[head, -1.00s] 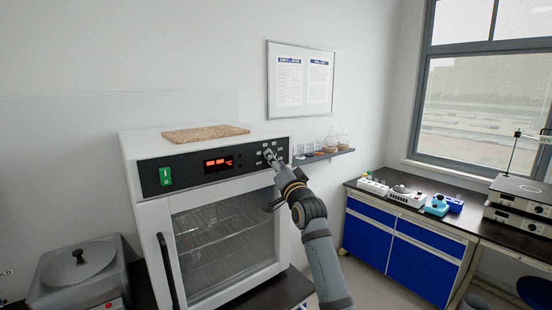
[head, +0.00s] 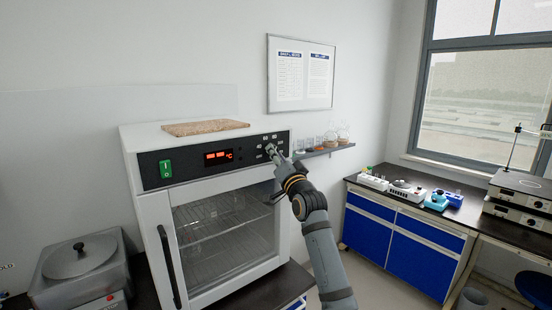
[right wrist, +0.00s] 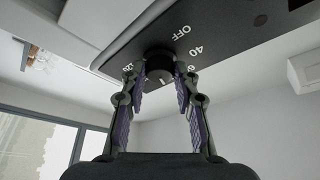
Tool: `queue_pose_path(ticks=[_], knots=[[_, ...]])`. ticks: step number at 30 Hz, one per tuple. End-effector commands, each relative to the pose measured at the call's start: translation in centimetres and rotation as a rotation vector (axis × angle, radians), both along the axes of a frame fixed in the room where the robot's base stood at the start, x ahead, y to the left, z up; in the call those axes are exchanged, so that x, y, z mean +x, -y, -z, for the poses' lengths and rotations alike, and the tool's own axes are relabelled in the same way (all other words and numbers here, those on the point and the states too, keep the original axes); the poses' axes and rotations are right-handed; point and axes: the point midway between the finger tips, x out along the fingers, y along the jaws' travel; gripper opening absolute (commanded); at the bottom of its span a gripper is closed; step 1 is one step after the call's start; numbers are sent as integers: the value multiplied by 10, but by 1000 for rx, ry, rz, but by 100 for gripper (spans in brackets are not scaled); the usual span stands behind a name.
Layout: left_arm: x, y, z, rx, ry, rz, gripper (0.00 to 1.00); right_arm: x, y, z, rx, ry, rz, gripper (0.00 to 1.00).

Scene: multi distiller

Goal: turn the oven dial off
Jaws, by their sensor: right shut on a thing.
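The white oven (head: 222,219) stands on a dark bench, with a black control panel (head: 196,171) across its front top. Its black dial (right wrist: 158,62) sits at the panel's right part, with OFF, 40 and other marks printed around it in the right wrist view. My right gripper (head: 272,151) reaches up to the dial from the lower right. In the right wrist view my right gripper (right wrist: 161,73) has its two fingers on either side of the dial, shut on it. I cannot tell which mark the dial points to. My left gripper is not in view.
The red display (head: 217,155) is lit, beside a green switch (head: 165,169). A brown board (head: 205,129) lies on the oven top. A wall shelf (head: 323,151) with glassware is close right of my gripper. A grey pot (head: 80,262) stands left.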

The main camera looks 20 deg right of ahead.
Motion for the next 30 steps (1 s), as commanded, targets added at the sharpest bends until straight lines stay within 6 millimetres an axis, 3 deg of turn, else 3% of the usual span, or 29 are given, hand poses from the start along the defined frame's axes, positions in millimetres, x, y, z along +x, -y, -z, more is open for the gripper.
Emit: queue_pose_path(ticks=[8,21,30], knots=[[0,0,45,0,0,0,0,1,2,10,-165,62,1,0],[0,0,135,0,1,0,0,2,6,12,-553,204,1,0],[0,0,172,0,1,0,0,3,9,8,-819,300,-1,0]])
